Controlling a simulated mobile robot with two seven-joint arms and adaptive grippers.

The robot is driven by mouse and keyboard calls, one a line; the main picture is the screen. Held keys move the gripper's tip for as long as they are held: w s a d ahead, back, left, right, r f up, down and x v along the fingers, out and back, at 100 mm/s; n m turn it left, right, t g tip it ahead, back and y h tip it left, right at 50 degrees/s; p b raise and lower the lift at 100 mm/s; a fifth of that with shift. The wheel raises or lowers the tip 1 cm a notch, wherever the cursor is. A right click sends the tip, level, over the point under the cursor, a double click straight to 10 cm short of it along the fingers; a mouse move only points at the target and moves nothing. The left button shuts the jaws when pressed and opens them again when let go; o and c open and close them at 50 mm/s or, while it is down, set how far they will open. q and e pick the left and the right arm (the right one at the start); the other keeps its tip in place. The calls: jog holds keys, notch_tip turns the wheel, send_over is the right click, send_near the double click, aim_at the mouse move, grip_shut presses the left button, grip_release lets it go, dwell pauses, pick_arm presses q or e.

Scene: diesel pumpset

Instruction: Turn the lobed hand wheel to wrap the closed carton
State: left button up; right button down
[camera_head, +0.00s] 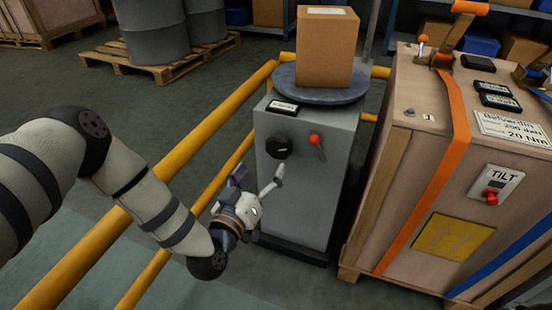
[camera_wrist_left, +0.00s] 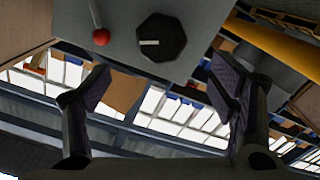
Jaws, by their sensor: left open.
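The black lobed hand wheel (camera_head: 279,147) is on the front of a grey machine cabinet (camera_head: 340,150). It has a pale pointer mark and also shows in the left wrist view (camera_wrist_left: 161,38). The closed brown carton (camera_head: 327,48) stands upright on the round dark turntable (camera_head: 318,87) on top of the cabinet. My left gripper (camera_head: 257,180) is open and empty, in front of the cabinet and just below the wheel, apart from it. In the left wrist view its two fingers (camera_wrist_left: 160,88) stand wide apart, with the wheel beyond them. My right gripper is not in view.
A red-knobbed lever (camera_head: 315,139) sits right of the wheel. Yellow guard rails (camera_head: 190,150) run beside and behind the cabinet. A large wooden crate (camera_head: 420,150) with orange and blue straps stands close on the right. Grey drums (camera_head: 155,32) on a pallet stand at the back left.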

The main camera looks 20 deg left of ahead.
aim_at(276, 149)
pick_arm(q)
jog(key=w+b, duration=0.1)
jog(key=w, duration=0.4)
jog(key=w+b, duration=0.1)
jog(key=w, duration=0.4)
jog(key=shift+d+f+b, duration=0.1)
jog(key=shift+f+b, duration=0.1)
jog(key=shift+b, duration=0.2)
jog(key=shift+w+r, duration=0.1)
jog(key=shift+w, duration=0.3)
jog(key=c, duration=1.2)
